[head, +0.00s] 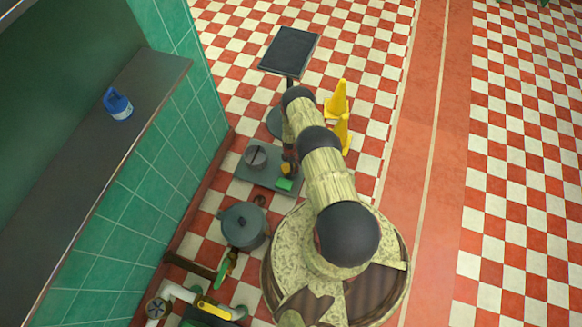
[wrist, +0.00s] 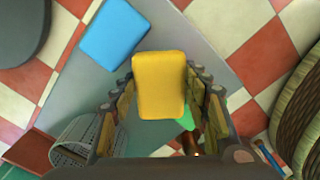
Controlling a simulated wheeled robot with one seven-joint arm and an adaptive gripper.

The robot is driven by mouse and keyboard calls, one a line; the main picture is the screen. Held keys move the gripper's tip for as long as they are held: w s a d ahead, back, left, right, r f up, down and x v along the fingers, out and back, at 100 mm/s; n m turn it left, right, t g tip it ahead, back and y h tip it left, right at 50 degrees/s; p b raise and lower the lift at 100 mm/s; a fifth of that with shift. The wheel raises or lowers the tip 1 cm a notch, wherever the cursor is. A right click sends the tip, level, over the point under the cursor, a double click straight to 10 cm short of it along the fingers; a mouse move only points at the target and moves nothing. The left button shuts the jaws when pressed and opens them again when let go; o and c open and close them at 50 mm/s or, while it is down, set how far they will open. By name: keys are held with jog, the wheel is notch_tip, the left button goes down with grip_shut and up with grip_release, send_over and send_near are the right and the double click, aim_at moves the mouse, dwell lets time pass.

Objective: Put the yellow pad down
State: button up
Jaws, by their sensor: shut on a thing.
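My gripper (wrist: 162,84) is shut on the yellow pad (wrist: 160,98), which sits between its fingers in the wrist view. In the head view the yellow pad (head: 287,168) shows as a small patch beside my arm, over the grey board (head: 249,179). A blue pad (wrist: 114,33) lies flat on the board, above and left of the yellow pad in the wrist view. A green pad (head: 284,184) lies near the board's front edge; it is partly hidden behind the yellow pad and gripper in the wrist view (wrist: 214,117). Whether the yellow pad touches anything below is unclear.
A grey lidded pot (head: 243,226) stands in front of the board. A dark sign (head: 289,51) stands at the back. Checkered floor is open on the far right.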

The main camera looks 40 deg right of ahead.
jog(key=shift+f, duration=0.65)
jog(key=o, duration=1.1)
jog(key=shift+r, duration=0.15)
